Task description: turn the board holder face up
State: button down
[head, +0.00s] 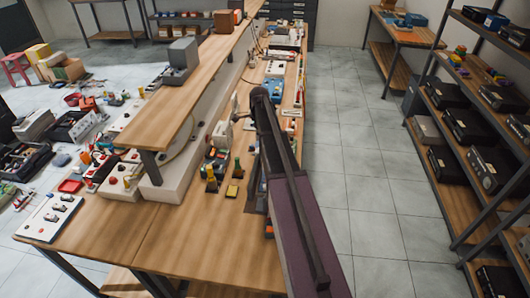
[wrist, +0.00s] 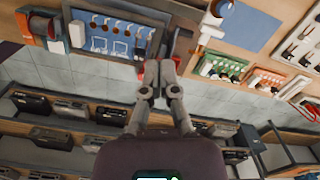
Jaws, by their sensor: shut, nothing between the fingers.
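My gripper (wrist: 158,78) is shut and empty in the wrist view, its fingertips close together near the edge of the bench. A dark-framed blue tray (wrist: 78,33) with small pale parts lies just left of and above the fingertips. A dark grey piece (wrist: 184,42) with red by its lower end lies just above the fingertips. I cannot tell for sure which thing is the board holder or which way its face points. In the head view my arm covers part of the bench, and the fingertips cannot be made out.
The wooden bench (head: 190,240) is crowded with small parts. A raised shelf (head: 185,100) runs along it, with a grey device (head: 182,60) on top. Racks with black boxes (head: 465,125) stand at right. The tiled aisle (head: 365,165) between is clear.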

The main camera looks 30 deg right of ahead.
jog(key=w+d+m, duration=0.3)
jog(key=d+m, duration=0.1)
jog(key=d, duration=0.2)
jog(key=shift+w+f, duration=0.1)
jog(key=f+b, duration=1.3)
jog(key=b, duration=0.1)
jog(key=shift+w+a+f, duration=0.25)
jog(key=shift+a+f, duration=0.1)
dwell(0.6)
jog(key=shift+a, duration=0.1)
dwell(0.4)
